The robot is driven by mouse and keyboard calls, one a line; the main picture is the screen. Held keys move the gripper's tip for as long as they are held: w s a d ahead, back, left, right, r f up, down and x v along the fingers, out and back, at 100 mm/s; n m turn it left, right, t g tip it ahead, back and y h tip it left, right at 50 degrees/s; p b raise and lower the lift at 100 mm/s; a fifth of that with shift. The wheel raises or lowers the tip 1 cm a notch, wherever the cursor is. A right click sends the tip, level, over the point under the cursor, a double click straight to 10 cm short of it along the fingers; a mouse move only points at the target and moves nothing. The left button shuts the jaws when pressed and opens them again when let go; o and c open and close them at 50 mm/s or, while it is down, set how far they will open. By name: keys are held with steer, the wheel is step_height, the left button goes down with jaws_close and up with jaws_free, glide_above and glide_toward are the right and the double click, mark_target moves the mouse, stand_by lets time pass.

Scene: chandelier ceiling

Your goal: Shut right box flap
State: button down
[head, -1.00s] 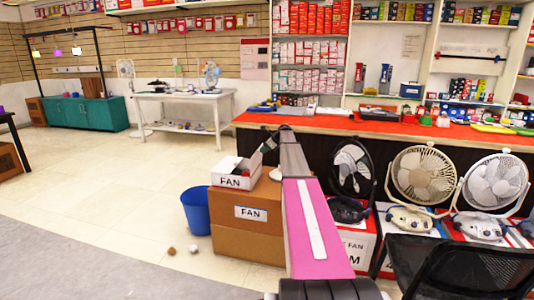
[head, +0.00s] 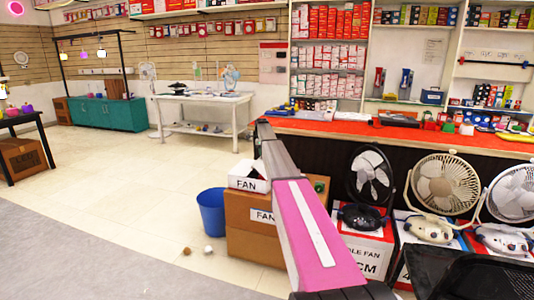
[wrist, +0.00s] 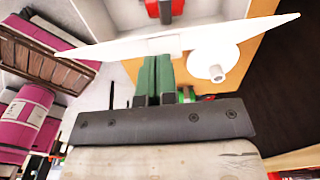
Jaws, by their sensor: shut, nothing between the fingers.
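A small white box (head: 243,183) marked FAN sits on a larger brown carton (head: 240,212), also marked FAN, in the head view. My arm crosses in front and hides its right side, its right flap and my gripper. In the wrist view my gripper (wrist: 156,82) is shut and empty, its green fingers pressed together. A thin white panel (wrist: 110,48), apparently a box flap seen nearly edge-on, spans just beyond the fingertips. I cannot tell whether they touch it. Beyond it is the white box's interior with a red item (wrist: 165,10).
A blue bin (head: 212,212) stands left of the carton, with small balls (head: 208,249) on the floor. Fans on boxes (head: 370,180) and the red-topped counter (head: 340,130) are to the right.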

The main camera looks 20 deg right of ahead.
steer(key=shift+w+a+f, duration=0.4)
steer(key=shift+a+f, duration=0.05)
steer(key=shift+a, duration=0.15)
steer(key=w+a+f+h, duration=0.1)
steer(key=w+a+f, duration=0.1)
steer(key=f, duration=0.3)
steer(key=shift+w+a+g, duration=0.2)
steer(key=shift+a+g, duration=0.2)
steer(key=shift+a, duration=0.45)
steer(key=shift+f, duration=0.1)
steer(key=shift+r, duration=0.2)
steer(key=shift+r, duration=0.7)
steer(key=shift+r, duration=0.1)
